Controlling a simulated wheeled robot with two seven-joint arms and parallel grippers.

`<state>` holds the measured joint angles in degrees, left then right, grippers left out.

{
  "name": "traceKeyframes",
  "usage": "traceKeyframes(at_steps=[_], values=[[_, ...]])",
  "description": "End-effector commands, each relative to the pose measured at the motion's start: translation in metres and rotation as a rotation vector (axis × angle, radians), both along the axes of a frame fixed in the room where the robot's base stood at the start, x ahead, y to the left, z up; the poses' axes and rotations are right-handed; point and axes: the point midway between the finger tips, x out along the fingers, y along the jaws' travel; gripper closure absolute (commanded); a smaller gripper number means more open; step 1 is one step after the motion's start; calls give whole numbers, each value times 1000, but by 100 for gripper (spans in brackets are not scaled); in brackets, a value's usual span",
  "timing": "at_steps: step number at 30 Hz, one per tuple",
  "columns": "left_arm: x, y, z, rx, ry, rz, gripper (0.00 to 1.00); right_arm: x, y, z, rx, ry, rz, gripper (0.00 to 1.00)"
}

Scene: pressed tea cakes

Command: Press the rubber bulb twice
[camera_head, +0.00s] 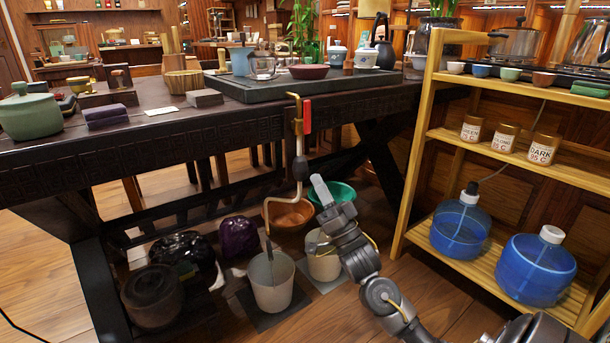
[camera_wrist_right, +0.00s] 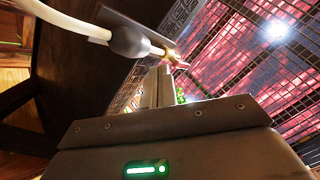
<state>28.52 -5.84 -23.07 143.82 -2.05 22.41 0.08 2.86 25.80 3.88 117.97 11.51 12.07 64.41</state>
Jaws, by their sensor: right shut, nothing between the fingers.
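The grey rubber bulb (camera_head: 300,168) sits in the hose line that hangs at the front edge of the tea table, below a brass pipe with a red handle. In the right wrist view the bulb (camera_wrist_right: 129,42) is in line with a white hose and a brass fitting. My right gripper (camera_head: 317,180) is shut and empty, with its fingertips just right of and slightly below the bulb in the head view. In the wrist view the fingers (camera_wrist_right: 163,84) point up near the brass fitting; I cannot tell whether they touch anything. My left gripper is not in view.
The hose runs down to a white bucket (camera_head: 271,283) on the floor. Another pale bucket (camera_head: 323,262), a green basin (camera_head: 340,192) and an orange bowl (camera_head: 290,214) stand nearby. A wooden shelf (camera_head: 416,150) with jars and blue bottles stands at right.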

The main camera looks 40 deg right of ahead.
Motion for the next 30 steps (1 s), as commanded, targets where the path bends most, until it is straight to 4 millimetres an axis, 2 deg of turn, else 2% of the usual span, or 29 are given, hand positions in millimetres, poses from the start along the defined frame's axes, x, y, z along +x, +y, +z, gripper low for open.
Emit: traceKeyframes(at_steps=[8, 30], values=[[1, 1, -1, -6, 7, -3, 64, 14, 0, 1, -1, 0, 1, 100], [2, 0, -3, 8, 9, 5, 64, 15, 0, 1, -1, -1, 1, 100]])
